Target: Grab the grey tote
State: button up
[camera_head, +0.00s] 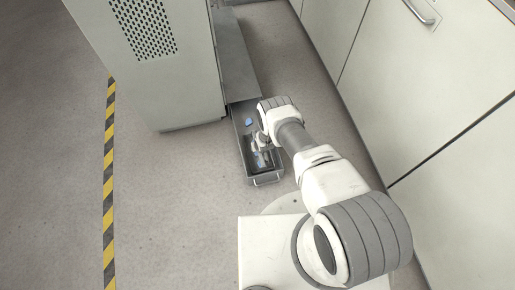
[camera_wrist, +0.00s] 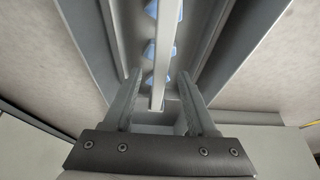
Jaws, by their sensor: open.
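A long open grey box, which looks like the grey tote (camera_head: 240,148), sits on the floor in the head view, with a pale handle at its near end. Small blue pieces (camera_head: 249,122) lie inside it. In the wrist view, grey walls (camera_wrist: 92,45) run along both sides. A pale bar (camera_wrist: 165,50) runs lengthwise between them, with blue pieces beside it. My gripper (camera_wrist: 160,78) is open, with its fingers apart to either side of the bar's near end. I cannot tell whether they touch anything. In the head view my arm partly hides the box.
A pale cabinet with a perforated panel (camera_head: 143,25) stands left of the box, and a long grey channel (camera_head: 234,65) continues behind it. White cupboards (camera_head: 420,75) line the right. Yellow-black tape (camera_head: 108,180) marks the left floor, which is clear.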

jog(key=shift+w+f, duration=0.1)
jog(key=shift+f, duration=0.25)
grip_shut()
jog(key=shift+r, duration=0.1)
dwell(1.2)
